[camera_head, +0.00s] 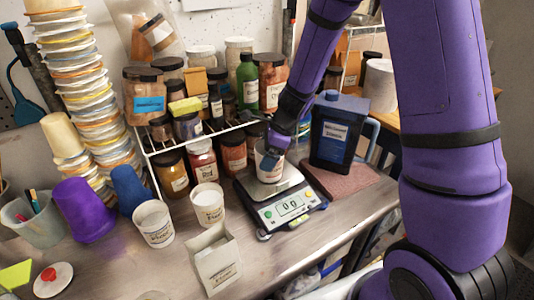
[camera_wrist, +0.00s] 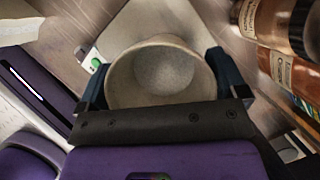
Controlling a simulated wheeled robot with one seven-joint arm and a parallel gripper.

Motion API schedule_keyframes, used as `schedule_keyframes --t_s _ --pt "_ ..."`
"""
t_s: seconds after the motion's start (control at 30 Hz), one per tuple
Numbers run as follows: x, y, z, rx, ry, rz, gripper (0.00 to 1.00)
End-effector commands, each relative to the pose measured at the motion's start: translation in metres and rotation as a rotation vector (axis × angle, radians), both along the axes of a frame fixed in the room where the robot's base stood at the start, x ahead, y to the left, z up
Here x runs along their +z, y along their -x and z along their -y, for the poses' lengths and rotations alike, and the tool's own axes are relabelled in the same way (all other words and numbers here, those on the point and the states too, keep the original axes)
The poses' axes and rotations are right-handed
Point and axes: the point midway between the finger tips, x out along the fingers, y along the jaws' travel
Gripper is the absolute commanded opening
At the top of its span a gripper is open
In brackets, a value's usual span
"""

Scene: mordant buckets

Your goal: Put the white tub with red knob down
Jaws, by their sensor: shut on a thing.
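My gripper (camera_head: 272,150) is shut on a white tub (camera_head: 267,167) over the scale (camera_head: 283,199). In the wrist view the open-topped tub (camera_wrist: 160,78) sits upright between the two fingers of my gripper (camera_wrist: 160,85), one finger on each side. Its inside looks pale and grainy. I see no red knob on this tub. A white lid with a red knob (camera_head: 53,280) lies on the table at the lower left. I cannot tell whether the tub's bottom touches the scale's pan. The scale's display seems to show zeros.
Two white tubs (camera_head: 154,223) (camera_head: 208,204) and a white box (camera_head: 215,260) stand left of the scale. A wire shelf of jars (camera_head: 203,160) is behind. A dark blue jug (camera_head: 337,132) stands to the right. Purple and blue cups (camera_head: 84,209) stand at left.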

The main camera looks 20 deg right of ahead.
Motion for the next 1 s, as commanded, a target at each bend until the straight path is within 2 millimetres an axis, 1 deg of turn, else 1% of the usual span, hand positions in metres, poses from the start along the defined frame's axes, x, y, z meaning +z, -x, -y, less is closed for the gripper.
schedule_keyframes --t_s 0.3,0.33,0.37,0.67,0.77,0.87,1.0 --pt "-0.003 0.0 0.0 0.0 0.0 -0.001 0.64" --pt "-0.003 0.0 0.0 0.0 0.0 -0.001 0.94" --pt "-0.003 0.0 0.0 0.0 0.0 0.0 1.0" --pt "0.001 0.0 0.0 0.001 0.0 0.001 1.0" --pt "0.009 0.001 0.003 0.001 0.0 0.004 1.0" --pt "0.023 0.002 0.009 0.0 0.001 0.005 1.0" --pt "0.049 0.006 0.02 0.0 0.0 0.006 1.0"
